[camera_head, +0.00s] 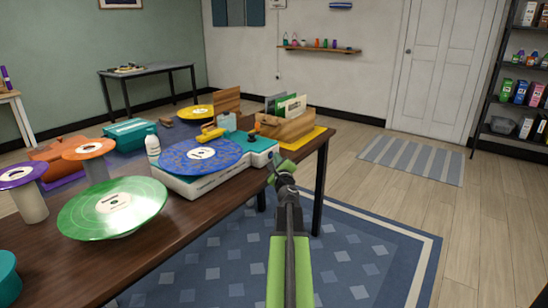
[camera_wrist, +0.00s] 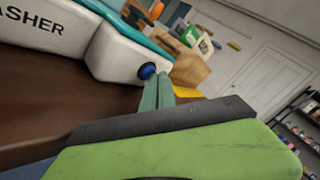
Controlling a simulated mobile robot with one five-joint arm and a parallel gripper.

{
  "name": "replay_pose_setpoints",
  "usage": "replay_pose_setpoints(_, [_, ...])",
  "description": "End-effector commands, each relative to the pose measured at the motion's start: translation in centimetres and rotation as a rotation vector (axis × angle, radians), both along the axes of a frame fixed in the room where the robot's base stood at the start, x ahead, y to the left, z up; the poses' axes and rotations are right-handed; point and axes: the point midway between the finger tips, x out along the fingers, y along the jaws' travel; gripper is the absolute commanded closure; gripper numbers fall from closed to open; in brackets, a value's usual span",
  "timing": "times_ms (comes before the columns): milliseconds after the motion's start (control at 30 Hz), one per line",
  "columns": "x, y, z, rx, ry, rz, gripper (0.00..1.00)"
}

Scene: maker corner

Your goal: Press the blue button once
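The blue button (camera_wrist: 147,71) is a small round knob in a dark ring, on the end of a white machine (camera_wrist: 118,50) with teal trim and lettering ending in "ASHER". In the head view this white machine (camera_head: 195,183) carries a blue disc (camera_head: 200,156) and stands at the table's edge; I cannot make out the button there. My gripper (camera_wrist: 160,88) has its two green fingers together, with nothing seen between them. The fingertips are just right of the button in the wrist view; I cannot tell whether they touch it. In the head view my gripper (camera_head: 281,167) is at the machine's right end.
A green disc (camera_head: 113,204), an orange-topped stand (camera_head: 92,151) and a white bottle (camera_head: 153,146) stand on the brown table (camera_head: 60,265). A wooden rack (camera_head: 288,126) stands behind the machine. Floor with a blue rug (camera_head: 350,255) is open to the right.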

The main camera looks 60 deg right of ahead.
Motion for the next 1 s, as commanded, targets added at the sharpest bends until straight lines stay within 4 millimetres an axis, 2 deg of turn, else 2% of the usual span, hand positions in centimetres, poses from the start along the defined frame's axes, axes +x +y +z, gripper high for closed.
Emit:
replay_pose_setpoints(33, [0.8,0.4,0.0,0.000,-0.004,0.015,1.00])
replay_pose_setpoints(333, [0.8,0.4,0.1,0.000,-0.004,0.017,1.00])
replay_pose_setpoints(700, [-1.2,0.5,-0.3,-0.001,-0.002,0.012,1.00])
replay_pose_setpoints(1000, [-1.5,0.3,-0.3,0.000,-0.001,0.007,1.00])
